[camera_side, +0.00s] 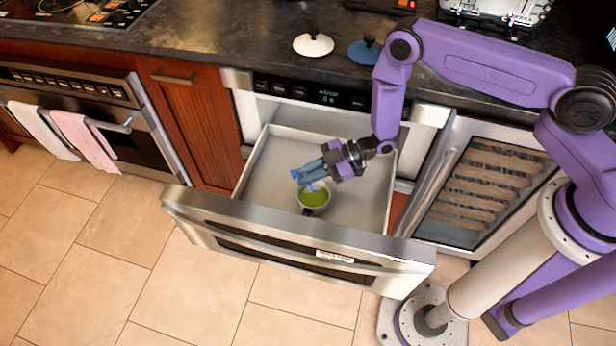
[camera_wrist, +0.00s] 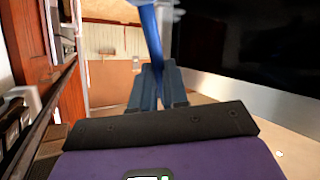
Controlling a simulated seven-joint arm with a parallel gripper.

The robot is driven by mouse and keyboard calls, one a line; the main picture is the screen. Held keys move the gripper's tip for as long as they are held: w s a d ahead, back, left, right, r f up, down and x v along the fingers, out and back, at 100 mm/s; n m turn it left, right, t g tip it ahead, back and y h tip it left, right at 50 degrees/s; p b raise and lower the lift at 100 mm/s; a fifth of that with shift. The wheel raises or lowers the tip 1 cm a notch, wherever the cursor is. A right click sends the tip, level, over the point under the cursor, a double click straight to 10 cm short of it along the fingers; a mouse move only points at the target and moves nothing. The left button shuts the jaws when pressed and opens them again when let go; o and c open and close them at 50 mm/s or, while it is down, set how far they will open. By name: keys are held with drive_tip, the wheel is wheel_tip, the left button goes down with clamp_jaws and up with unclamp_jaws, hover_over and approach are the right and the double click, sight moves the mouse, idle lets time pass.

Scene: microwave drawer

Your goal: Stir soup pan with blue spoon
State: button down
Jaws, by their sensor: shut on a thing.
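The soup pan (camera_side: 325,208), a small pale pan with green soup (camera_side: 314,198) in it, stands inside the open microwave drawer (camera_side: 262,185), close behind its front panel. My gripper (camera_side: 303,176) is inside the drawer area, just above and behind the pan, tilted down to the left. Its blue-grey fingers are shut on the blue spoon (camera_side: 308,186), which hangs over the pan. I cannot tell whether the spoon's tip touches the soup. In the wrist view the spoon (camera_wrist: 150,30) rises from between the gripper's fingers (camera_wrist: 157,88); its far end is out of frame.
The drawer's steel front (camera_side: 300,243) sticks out over the tiled floor. A white lid (camera_side: 313,44) and a blue lid (camera_side: 364,52) lie on the dark counter (camera_side: 230,40). A glass-doored cooler (camera_side: 490,185) stands at right. The rest of the drawer looks empty.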

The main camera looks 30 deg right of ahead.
wheel_tip(320, 180, up, 5)
drive_tip(key=shift+f, duration=0.1)
idle(0.6)
idle(0.4)
